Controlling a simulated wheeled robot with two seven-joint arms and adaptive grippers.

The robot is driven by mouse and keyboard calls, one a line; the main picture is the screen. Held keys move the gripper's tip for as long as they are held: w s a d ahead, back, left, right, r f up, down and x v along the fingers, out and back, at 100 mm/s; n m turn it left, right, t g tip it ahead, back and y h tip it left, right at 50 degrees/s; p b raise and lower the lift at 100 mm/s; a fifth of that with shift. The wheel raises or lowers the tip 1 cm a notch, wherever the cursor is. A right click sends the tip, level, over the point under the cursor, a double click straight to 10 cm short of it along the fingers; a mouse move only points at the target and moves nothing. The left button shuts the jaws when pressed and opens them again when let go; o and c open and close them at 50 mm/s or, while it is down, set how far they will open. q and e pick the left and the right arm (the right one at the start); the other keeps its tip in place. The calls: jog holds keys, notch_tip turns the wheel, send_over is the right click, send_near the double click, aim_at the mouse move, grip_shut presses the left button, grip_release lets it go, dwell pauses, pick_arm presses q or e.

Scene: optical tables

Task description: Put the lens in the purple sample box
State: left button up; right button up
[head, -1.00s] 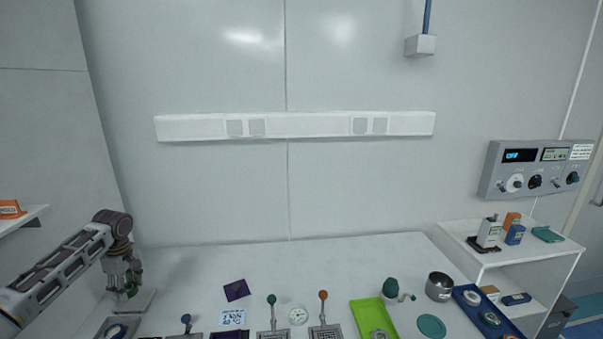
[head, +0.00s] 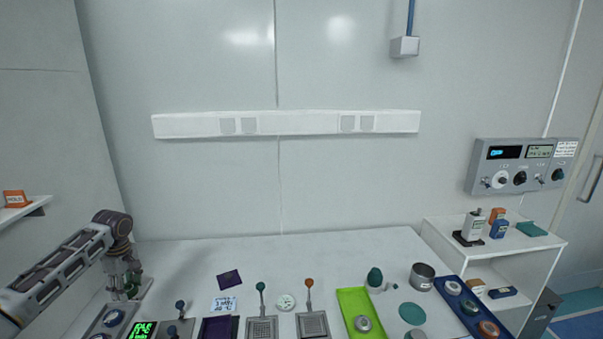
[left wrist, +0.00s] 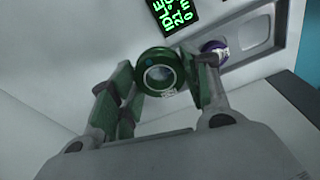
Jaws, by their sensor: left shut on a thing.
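The lens (left wrist: 150,57), a dark green ring around clear glass, is between the fingers of my left gripper (left wrist: 160,78) in the left wrist view. That gripper is shut on it. In the head view my left gripper (head: 130,287) points down at the far left of the table, with the lens hardly distinguishable there. The purple sample box (head: 218,328) appears at the bottom edge, right of the gripper and partly cut off. A flat dark purple square (head: 229,280) lies behind it; I cannot tell whether it is a lid. My right gripper is not in view.
A device with a green display (head: 142,329) is just below the left gripper. Levers on metal bases (head: 262,328) stand right of the box. A lime green tray (head: 352,303), a metal cup (head: 422,276) and a blue tray (head: 455,301) are farther right. The table's back is clear.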

pick_arm(q)
jog(key=shift+r, duration=0.15)
jog(key=shift+w+a+f+m, duration=0.1)
jog(key=shift+f+m, duration=0.1)
jog(key=shift+m, duration=0.3)
jog(key=shift+r+m, duration=0.15)
jog(key=shift+m, duration=0.65)
jog(key=shift+w+d+r+m+t, duration=0.35)
jog(key=shift+d+m, duration=0.15)
jog(key=shift+m, duration=0.4)
jog(key=d+r+m+h, duration=0.1)
jog(key=d+r+m, duration=0.1)
jog(key=d+m, duration=0.5)
jog(key=d+r+m, duration=0.2)
jog(key=d, duration=0.9)
jog(key=s+d+f+m, duration=0.1)
jog(key=s+d+f, duration=0.3)
jog(key=s+d+f+m, duration=0.1)
jog(key=s+d+f, duration=0.3)
jog(key=s, duration=0.1)
jog(key=s+d+f+m, duration=0.1)
jog(key=s+d+f, duration=0.3)
jog(key=shift+s+d+t, duration=0.2)
jog(key=shift+d+t, duration=0.05)
jog(key=shift+d, duration=0.1)
jog(key=shift+s+f, duration=0.35)
jog(key=shift+f, duration=0.05)
jog(key=shift+w, duration=0.15)
